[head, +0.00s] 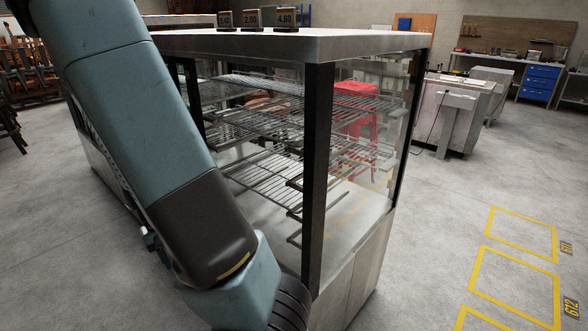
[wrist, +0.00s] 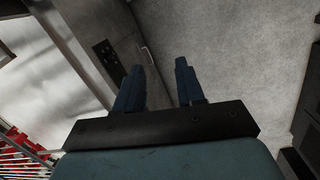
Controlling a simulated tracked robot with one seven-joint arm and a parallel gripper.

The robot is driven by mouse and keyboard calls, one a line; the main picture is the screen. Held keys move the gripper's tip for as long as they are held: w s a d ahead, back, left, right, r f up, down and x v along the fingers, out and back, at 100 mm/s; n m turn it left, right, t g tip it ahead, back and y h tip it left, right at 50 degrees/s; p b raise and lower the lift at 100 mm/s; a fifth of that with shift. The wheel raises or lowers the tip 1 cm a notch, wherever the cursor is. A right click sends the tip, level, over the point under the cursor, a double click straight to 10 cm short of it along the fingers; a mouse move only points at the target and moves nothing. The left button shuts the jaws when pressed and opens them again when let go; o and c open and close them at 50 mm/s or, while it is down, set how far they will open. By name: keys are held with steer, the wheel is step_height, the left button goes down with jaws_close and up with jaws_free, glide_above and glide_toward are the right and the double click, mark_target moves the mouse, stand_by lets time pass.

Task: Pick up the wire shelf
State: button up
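Several wire shelves are inside a glass display case (head: 330,45) in the head view. A lower wire shelf (head: 268,180) sits on the left, and other wire racks are above and to the right of it. Which one is meant I cannot tell. Part of a wire rack (wrist: 22,160) also shows at the lower left of the wrist view. My gripper (wrist: 159,68) is open in the wrist view, with nothing between its fingers. It is apart from the racks. In the head view my arm covers part of the case's left side, and the gripper is out of frame.
Price signs (head: 254,20) stand on the case top. A dark corner post (head: 317,160) stands in front of the racks. A red stool (head: 356,115) shows through the glass. A metal unit (head: 455,110) stands behind on the right. The concrete floor at right is clear.

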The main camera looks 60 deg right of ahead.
steer(key=s+d+f+g+h, duration=0.2)
steer(key=d+f+h, duration=0.1)
steer(key=d+f, duration=0.5)
steer(key=n+t+h, duration=0.3)
steer(key=h, duration=1.1)
glide_toward(266, 185)
steer(key=shift+d+f, duration=0.2)
steer(key=shift+d, duration=2.3)
steer(key=shift+d+f, duration=0.2)
steer(key=shift+d, duration=2.35)
steer(key=shift+c, duration=0.4)
jaws_close()
